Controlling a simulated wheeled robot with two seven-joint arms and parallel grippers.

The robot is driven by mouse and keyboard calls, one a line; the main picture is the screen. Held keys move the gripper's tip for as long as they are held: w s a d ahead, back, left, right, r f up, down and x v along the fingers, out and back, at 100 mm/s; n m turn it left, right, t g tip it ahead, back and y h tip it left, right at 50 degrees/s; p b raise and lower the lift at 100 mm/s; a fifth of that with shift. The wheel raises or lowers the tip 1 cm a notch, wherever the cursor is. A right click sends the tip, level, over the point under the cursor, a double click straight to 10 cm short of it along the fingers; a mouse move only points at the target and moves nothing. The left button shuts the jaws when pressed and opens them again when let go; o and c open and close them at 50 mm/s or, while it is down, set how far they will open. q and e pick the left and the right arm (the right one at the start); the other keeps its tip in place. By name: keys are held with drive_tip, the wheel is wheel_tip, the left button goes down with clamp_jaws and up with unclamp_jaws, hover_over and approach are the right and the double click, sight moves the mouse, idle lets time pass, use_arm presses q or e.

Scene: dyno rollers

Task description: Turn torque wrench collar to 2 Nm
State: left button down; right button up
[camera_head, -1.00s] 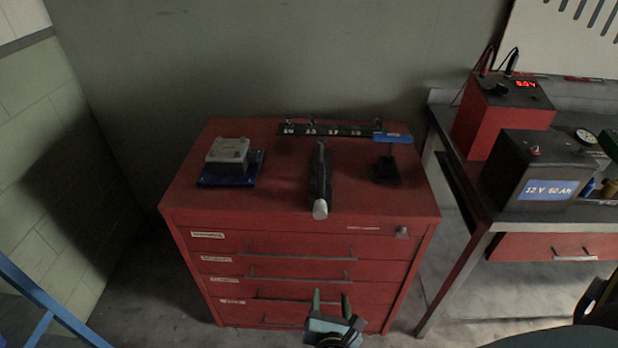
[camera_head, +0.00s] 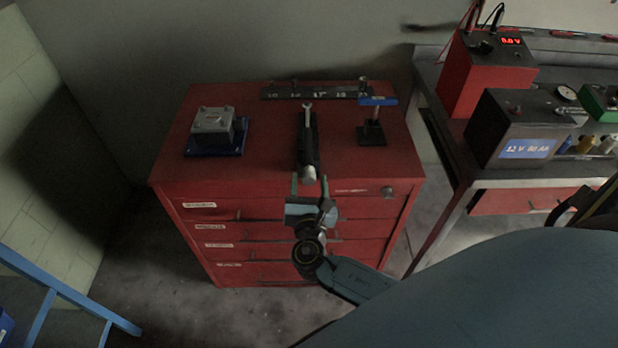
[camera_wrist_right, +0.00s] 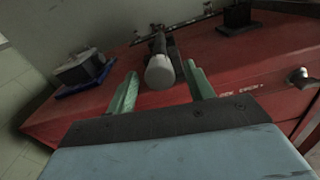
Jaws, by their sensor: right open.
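The torque wrench (camera_head: 307,150) lies on a dark holder on top of the red cabinet, its round grey collar end (camera_head: 308,173) pointing toward me. In the right wrist view the collar end (camera_wrist_right: 160,72) sits between and beyond the green fingertips. My right gripper (camera_head: 310,183) is open at the cabinet's front edge, its fingers just short of or around the collar end; I cannot tell if they touch it. It also shows in the right wrist view (camera_wrist_right: 163,85), with nothing clamped. The collar's scale is not readable. My left gripper is not in view.
The red cabinet (camera_head: 270,178) carries a grey block on a blue base (camera_head: 215,125), a socket rail (camera_head: 318,93) and a blue-handled tool on a black stand (camera_head: 372,130). A workbench at right holds a red power supply (camera_head: 487,75) and a battery (camera_head: 515,130).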

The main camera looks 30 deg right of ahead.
drive_tip(key=shift+w+d, duration=0.4)
drive_tip(key=shift+w, duration=0.2)
drive_tip(key=c, duration=1)
